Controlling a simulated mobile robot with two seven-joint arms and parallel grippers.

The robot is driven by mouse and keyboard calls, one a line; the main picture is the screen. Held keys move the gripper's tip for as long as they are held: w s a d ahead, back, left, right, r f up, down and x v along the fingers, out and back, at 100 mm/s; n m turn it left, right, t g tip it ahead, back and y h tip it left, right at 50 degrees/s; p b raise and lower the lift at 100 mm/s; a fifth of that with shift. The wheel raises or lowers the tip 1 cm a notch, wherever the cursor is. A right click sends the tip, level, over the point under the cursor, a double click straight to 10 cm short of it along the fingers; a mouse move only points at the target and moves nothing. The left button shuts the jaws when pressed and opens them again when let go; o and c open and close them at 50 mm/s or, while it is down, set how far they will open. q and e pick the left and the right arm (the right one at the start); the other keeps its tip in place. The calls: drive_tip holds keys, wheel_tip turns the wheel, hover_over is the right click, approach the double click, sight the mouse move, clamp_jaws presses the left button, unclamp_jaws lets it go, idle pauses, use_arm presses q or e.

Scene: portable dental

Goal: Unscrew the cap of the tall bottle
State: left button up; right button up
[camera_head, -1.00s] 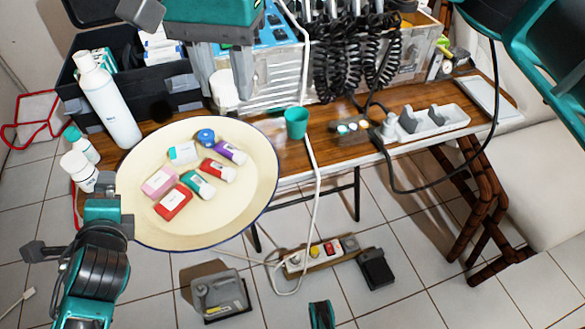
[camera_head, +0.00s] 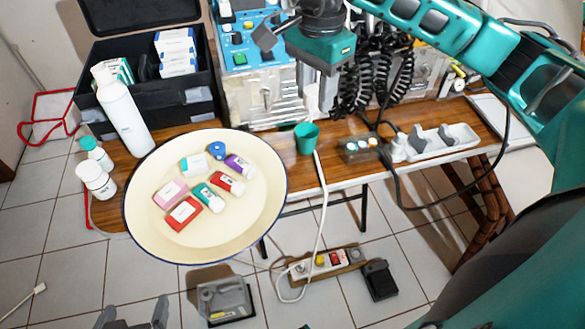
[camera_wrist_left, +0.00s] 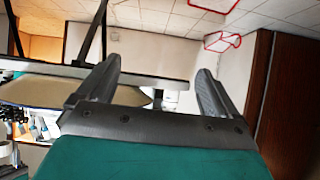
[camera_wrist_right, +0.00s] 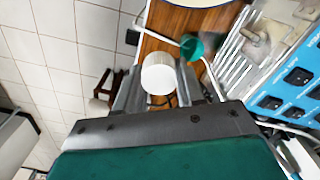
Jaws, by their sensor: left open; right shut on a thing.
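The tall bottle (camera_head: 125,118) is white and stands on the table's left end, leaning in the picture, with a narrower white top (camera_head: 99,72). My right gripper (camera_head: 313,88) points down over the table's middle, away from that bottle. It is shut on a white cylindrical thing, clear between the fingers in the right wrist view (camera_wrist_right: 159,78); I cannot tell whether it is a cap or a small container. My left gripper (camera_head: 133,313) is open and empty at the bottom of the head view, in front of the tray. Its spread fingers show in the left wrist view (camera_wrist_left: 148,95).
A round cream tray (camera_head: 255,215) holds several small bottles and boxes. Two small white bottles, one teal-capped (camera_head: 95,152) and one white-capped (camera_head: 97,182), stand left of it. A green cup (camera_head: 306,138) stands near the held thing. A black case (camera_head: 180,100) and dental unit (camera_head: 260,98) stand behind.

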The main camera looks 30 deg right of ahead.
sight(311, 176)
drive_tip(key=shift+d+f, duration=0.2)
drive_tip(key=shift+f, duration=0.25)
wheel_tip(311, 176, down, 19)
drive_tip(key=shift+f+b, duration=0.15)
drive_tip(key=shift+b, duration=1.05)
use_arm(q)
drive_tip(key=shift+w+d+f, duration=0.1)
drive_tip(key=shift+d+f, duration=0.35)
drive_tip(key=shift+r, duration=0.1)
use_arm(e)
drive_tip(key=shift+f, duration=0.1)
use_arm(q)
drive_tip(key=shift+w, duration=0.15)
use_arm(e)
drive_tip(key=o, duration=1.2)
drive_tip(key=shift+c, duration=0.2)
